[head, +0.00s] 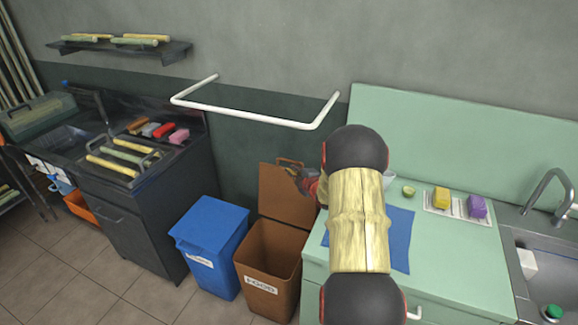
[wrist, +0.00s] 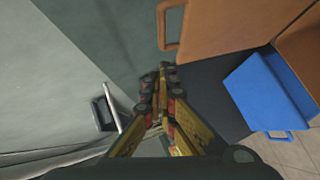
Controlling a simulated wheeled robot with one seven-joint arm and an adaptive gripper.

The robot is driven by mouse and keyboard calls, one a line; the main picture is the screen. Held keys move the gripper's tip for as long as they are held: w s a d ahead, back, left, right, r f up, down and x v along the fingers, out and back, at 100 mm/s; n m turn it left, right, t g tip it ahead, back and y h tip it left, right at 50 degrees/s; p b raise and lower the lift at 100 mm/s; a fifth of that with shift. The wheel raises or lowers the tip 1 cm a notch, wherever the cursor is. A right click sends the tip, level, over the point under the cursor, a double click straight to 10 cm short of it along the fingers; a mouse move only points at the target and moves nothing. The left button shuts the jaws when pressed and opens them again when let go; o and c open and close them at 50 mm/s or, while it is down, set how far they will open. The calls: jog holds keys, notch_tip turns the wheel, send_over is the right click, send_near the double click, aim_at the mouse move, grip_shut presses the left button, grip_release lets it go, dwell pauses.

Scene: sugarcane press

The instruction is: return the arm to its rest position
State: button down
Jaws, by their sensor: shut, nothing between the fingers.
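My arm (head: 358,220) reaches out from the bottom of the head view over the green counter. My gripper (head: 307,182) is at its far end, in front of the raised lid of the brown bin and close to the counter's left edge. In the wrist view my gripper (wrist: 165,75) is shut, with its fingers together and nothing held. The arm hides part of the counter behind it.
The brown bin (head: 270,262) stands open beside the blue bin (head: 209,240). The green counter (head: 450,262) holds a blue mat (head: 399,240), a lime (head: 408,191), and yellow and purple sponges. A white rail (head: 260,119) juts from the wall.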

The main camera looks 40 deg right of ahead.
jog(key=v, duration=0.3)
jog(key=shift+s+a+f, duration=0.1)
jog(key=shift+f, duration=0.05)
jog(key=w+a+r+m+g, duration=0.1)
jog(key=a+r+m+g, duration=0.15)
jog(key=a+r, duration=0.9)
jog(key=s+a+r+m+g, duration=0.1)
jog(key=s+a+r+m, duration=0.15)
jog(key=a, duration=0.35)
jog(key=s+a+r+m+g, duration=0.1)
jog(key=s+a+r, duration=0.15)
jog(key=a, duration=0.35)
jog(key=s+a+r+m+g+y, duration=0.1)
jog(key=s+a+m+g+y, duration=0.3)
jog(key=s+a, duration=2)
jog(key=s+y, duration=0.1)
jog(key=s, duration=0.1)
jog(key=shift+s+m+p, duration=0.3)
